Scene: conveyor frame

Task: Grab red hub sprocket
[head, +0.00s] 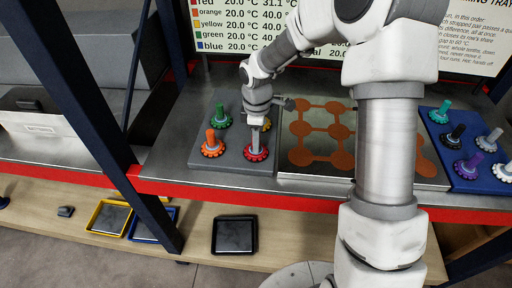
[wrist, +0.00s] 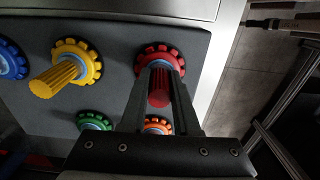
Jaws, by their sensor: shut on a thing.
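The red hub sprocket (head: 258,155) sits at the front right of a dark grey plate (head: 232,165) on the bench. In the wrist view, its toothed red rim and ribbed red hub (wrist: 160,60) stand between my two fingers. My gripper (head: 256,145) reaches down over it from above. In the wrist view, my gripper (wrist: 160,92) is shut on the hub, one finger on each side. The sprocket appears still at plate level; any small gap beneath it cannot be seen.
The orange sprocket (head: 212,146), green sprocket (head: 221,118) and yellow sprocket (wrist: 72,68) stand on the same plate, with a blue one (wrist: 10,62). To the right are a panel with orange shapes (head: 318,130) and a blue tray (head: 440,140) with several sprockets.

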